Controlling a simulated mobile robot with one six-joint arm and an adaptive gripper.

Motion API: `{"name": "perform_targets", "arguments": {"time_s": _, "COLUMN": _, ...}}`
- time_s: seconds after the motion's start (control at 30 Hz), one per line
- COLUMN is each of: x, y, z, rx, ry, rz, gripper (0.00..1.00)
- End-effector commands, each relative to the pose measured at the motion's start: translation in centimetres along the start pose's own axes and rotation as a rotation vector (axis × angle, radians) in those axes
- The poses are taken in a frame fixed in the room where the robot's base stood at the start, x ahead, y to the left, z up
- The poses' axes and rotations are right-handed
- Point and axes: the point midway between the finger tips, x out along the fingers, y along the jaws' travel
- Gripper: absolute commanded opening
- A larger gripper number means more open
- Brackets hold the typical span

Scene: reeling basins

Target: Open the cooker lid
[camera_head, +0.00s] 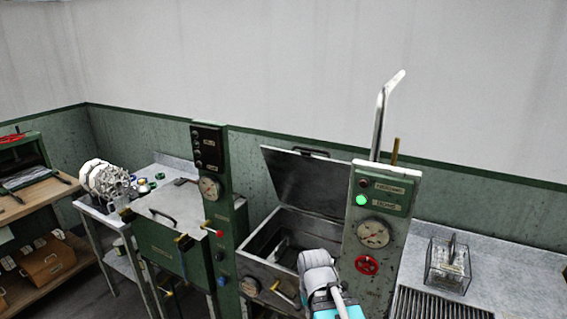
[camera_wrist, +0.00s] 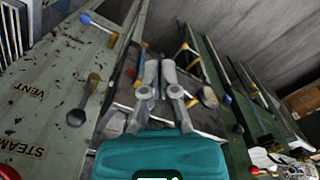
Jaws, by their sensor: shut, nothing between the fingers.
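In the head view, the middle cooker (camera_head: 253,262) stands between two green control columns. Its lid (camera_head: 306,182) is raised and leans back behind the basin, with the handle at its top edge. The basin's mouth is uncovered, and a pale shape inside it is too unclear to name. My grey and teal arm rises in front of the cooker's right side and hides part of its front rim. In the wrist view, my gripper (camera_wrist: 156,78) is shut and empty, its grey fingers side by side in front of cooker metalwork. No contact with the lid shows.
A second cooker (camera_head: 168,252) at left has its lid (camera_head: 163,206) down. The right column (camera_head: 377,215) carries a lit green lamp, a gauge and a red valve wheel (camera_head: 367,265). A tall metal pipe (camera_head: 380,115) rises behind it. A glass box (camera_head: 448,265) stands on the right counter.

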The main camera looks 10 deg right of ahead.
Motion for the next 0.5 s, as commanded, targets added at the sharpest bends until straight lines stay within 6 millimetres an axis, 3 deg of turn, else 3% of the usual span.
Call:
{"name": "perform_targets", "arguments": {"time_s": 0.33, "x": 0.0, "y": 0.1, "z": -0.3, "rx": -0.004, "ry": 0.008, "rz": 0.003, "gripper": 0.0}}
{"name": "perform_targets", "arguments": {"time_s": 0.5, "x": 0.1, "y": -0.2, "z": -1.9, "rx": -0.031, "ry": 0.065, "rz": 0.024, "gripper": 0.0}}
